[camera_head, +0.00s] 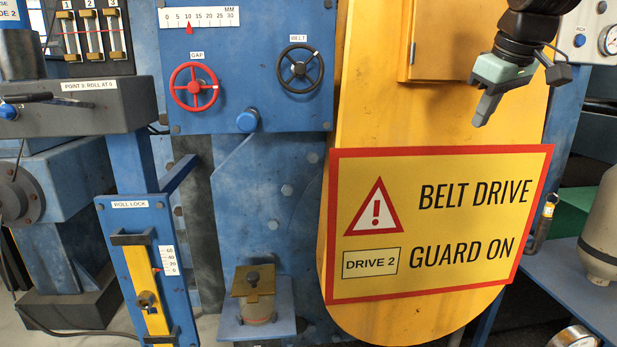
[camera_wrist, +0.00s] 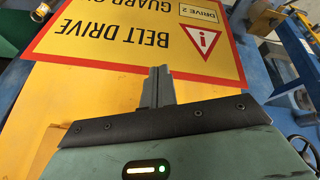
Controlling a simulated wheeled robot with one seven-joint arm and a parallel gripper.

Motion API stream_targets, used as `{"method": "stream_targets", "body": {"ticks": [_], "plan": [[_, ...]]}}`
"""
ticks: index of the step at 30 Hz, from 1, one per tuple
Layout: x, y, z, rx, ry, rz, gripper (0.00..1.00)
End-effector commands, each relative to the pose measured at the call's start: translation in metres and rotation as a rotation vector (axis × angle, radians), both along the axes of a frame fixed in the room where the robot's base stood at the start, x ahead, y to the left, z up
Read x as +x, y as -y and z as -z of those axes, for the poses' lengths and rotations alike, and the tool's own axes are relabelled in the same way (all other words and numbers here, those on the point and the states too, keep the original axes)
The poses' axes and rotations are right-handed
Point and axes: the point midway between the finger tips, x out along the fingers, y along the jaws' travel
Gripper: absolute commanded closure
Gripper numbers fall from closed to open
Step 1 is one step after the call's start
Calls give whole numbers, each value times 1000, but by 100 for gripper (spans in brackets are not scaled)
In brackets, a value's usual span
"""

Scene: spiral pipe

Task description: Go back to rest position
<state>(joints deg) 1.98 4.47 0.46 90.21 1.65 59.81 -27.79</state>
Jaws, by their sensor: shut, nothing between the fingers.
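My gripper (camera_head: 486,107) hangs at the upper right in the head view, in front of the yellow belt guard (camera_head: 400,95). Its fingers point down and are shut with nothing between them. In the wrist view the closed fingers (camera_wrist: 158,84) stand in front of the yellow guard, near the lower edge of the BELT DRIVE sign as that picture shows it. The sign (camera_head: 440,225) is yellow with a red border and lies below the gripper in the head view. I cannot tell how far the fingers are from the guard.
A blue panel left of the guard carries a red GAP wheel (camera_head: 194,87) and a black BELT wheel (camera_head: 300,68). A ROLL LOCK slider (camera_head: 149,280) is at the lower left. A pressure gauge (camera_head: 609,40) and a grey cylinder (camera_head: 604,225) are at the right.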

Motion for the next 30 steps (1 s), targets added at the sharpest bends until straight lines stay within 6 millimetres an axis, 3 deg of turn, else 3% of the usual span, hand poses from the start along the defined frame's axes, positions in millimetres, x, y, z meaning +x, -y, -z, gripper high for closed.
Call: {"method": "stream_targets", "body": {"ticks": [1,6,9,13,17,21,25,30], "plan": [[-11,-29,30,19,-30,-30,100],[-62,-109,111,68,-130,-100,100],[-103,-147,157,81,-194,-137,100],[-167,-183,218,76,-276,-177,100],[-234,-200,273,52,-350,-210,100],[-291,-199,314,16,-406,-228,100],[-319,-193,334,-6,-431,-234,100],[-328,-191,338,-13,-438,-234,100]]}}
